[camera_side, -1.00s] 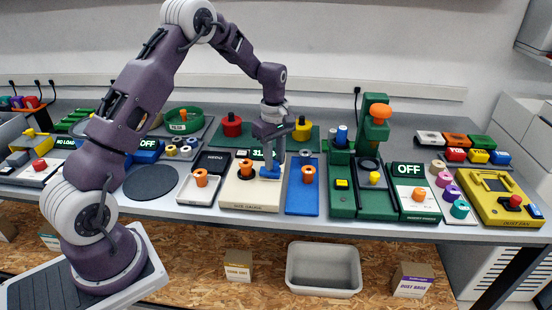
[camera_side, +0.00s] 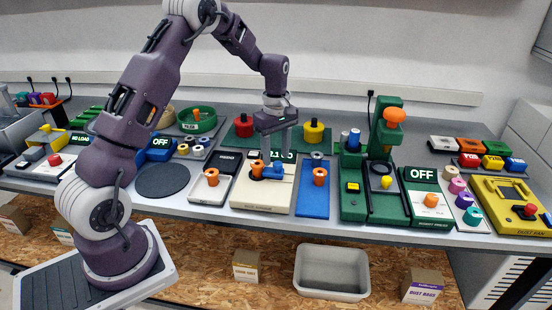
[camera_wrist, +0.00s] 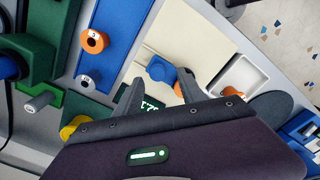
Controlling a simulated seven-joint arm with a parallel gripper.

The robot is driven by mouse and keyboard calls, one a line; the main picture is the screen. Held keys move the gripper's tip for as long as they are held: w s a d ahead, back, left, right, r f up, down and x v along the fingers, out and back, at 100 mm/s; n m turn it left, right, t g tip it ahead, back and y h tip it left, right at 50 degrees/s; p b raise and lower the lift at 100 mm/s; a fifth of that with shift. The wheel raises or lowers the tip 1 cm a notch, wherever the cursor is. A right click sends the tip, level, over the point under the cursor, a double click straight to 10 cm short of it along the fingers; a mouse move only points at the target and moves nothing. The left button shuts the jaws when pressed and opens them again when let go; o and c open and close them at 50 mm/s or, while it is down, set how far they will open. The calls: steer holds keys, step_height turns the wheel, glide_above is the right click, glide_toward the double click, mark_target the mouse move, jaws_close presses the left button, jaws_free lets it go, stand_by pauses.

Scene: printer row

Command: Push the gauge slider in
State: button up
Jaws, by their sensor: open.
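The cream size gauge (camera_side: 262,196) lies near the front of the table, with a dark-green display (camera_side: 288,157) at its back, partly hidden by my fingers. A blue slider (camera_side: 278,172) sits on it, right beside an orange flanged spool (camera_side: 257,168). In the wrist view the blue slider (camera_wrist: 160,69) lies just beyond my fingertips, and the orange spool (camera_wrist: 178,88) is partly hidden by a finger. My gripper (camera_side: 277,164) is open, points down over the gauge, and is empty. I cannot tell whether a finger touches the slider.
A blue plate (camera_side: 313,200) with an orange spool stands close on the right. A white tray (camera_side: 208,194) with another orange spool is close on the left. Green presses (camera_side: 384,140) rise farther right. Yellow (camera_side: 313,132) and red (camera_side: 244,125) knobs stand behind.

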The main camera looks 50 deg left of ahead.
mark_target(276, 163)
steer(key=shift+r, duration=2.55)
steer(key=s+d+r+m+t, duration=0.3)
steer(key=s+d+r+m, duration=0.6)
steer(key=s+d+r, duration=0.4)
steer(key=s+d+m+t, duration=0.2)
steer(key=s+d+m, duration=0.3)
steer(key=s+m, duration=0.4)
steer(key=s, duration=0.6)
steer(key=shift+s+r+t, duration=0.25)
steer(key=shift+r+t, duration=0.05)
steer(key=shift+r, duration=0.1)
